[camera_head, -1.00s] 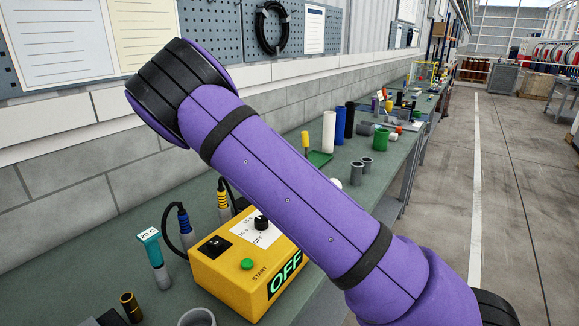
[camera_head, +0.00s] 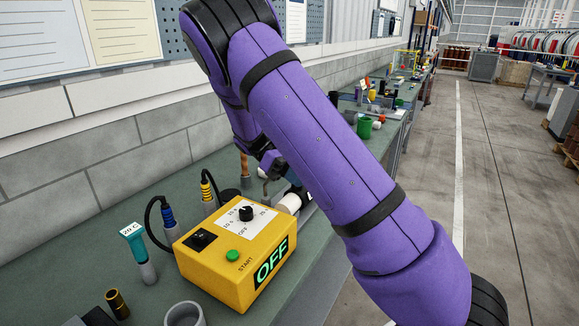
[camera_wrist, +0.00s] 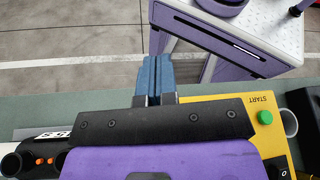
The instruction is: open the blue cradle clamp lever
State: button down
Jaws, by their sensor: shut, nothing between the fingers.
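I cannot make out the blue cradle clamp lever in either view. My gripper shows in the wrist view as two blue fingertips (camera_wrist: 158,70) side by side, shut, with nothing seen between them. They lie over the edge of the green bench, left of the yellow timer box. In the head view my purple arm reaches down behind the yellow timer box (camera_head: 230,262), which reads OFF. My arm hides much of the bench there. A white cylindrical part (camera_head: 290,203) shows just beyond the box, partly covered.
A teal-topped tool (camera_head: 133,235), a brass fitting (camera_head: 117,303) and a grey cup (camera_head: 185,315) stand near the box. Blue-banded and yellow-banded cabled tools stand behind it. In the wrist view, black tubular parts (camera_wrist: 12,163) lie lower left.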

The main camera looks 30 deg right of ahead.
jog(key=s+a+f+m+t+y, duration=0.1)
jog(key=s+f+m+t+y, duration=0.35)
jog(key=y, duration=0.95)
jog(key=w+d+f+m+t+y, duration=0.3)
jog(key=d+m+t, duration=0.35)
jog(key=t, duration=0.65)
jog(key=w+d+f+m+t+y, duration=0.2)
jog(key=w+d+m+t+y, duration=0.4)
jog(key=t, duration=0.7)
jog(key=w+a+r+n+h, duration=0.1)
jog(key=w+a+r, duration=0.5)
jog(key=a, duration=0.1)
jog(key=shift+w+a+r+h, duration=0.15)
jog(key=shift+w+r+h, duration=0.1)
jog(key=shift+h, duration=0.15)
jog(key=shift+g, duration=0.25)
